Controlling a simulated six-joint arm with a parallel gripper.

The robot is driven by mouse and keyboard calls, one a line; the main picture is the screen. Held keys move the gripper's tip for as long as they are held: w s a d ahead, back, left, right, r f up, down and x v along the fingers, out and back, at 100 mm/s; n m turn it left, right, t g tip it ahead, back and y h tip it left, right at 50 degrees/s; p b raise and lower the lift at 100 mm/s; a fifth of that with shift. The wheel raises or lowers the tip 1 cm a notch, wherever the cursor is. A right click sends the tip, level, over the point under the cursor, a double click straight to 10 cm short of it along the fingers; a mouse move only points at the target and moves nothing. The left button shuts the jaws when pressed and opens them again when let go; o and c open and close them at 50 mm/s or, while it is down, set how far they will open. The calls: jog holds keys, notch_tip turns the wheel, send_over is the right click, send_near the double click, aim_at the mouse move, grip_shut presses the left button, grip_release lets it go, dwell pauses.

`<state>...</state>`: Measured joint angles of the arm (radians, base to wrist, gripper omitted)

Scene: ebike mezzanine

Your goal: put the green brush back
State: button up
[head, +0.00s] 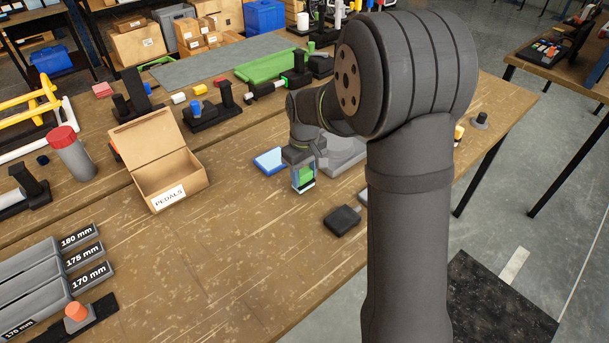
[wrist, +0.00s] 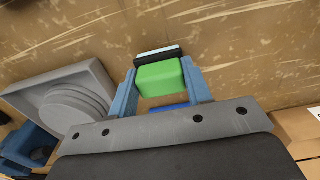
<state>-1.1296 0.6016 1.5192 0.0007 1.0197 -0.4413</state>
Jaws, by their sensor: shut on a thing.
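My gripper (head: 303,182) hangs over the wooden table in the head view, left of my large arm link. Its blue fingers are shut on the green brush (head: 308,172). In the wrist view the green brush (wrist: 160,78) sits between the two fingertips (wrist: 160,68), its green body towards me, with a dark strip and a pale strip at its far edge. Bare table shows beyond it. In the head view the fingers partly hide the brush, and I cannot tell its exact height over the table.
A grey tray (head: 343,160) with a round stepped form (wrist: 75,112) lies beside the gripper, partly hidden. An open pedals box (head: 160,172) stands left. The front-middle table is clear.

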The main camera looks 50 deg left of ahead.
aim_at(305, 173)
jog(key=shift+f, duration=0.45)
jog(key=shift+f, duration=0.15)
jog(key=o, duration=1)
jog(key=shift+c, duration=0.2)
notch_tip(305, 173, up, 12)
jog(key=shift+r, duration=0.2)
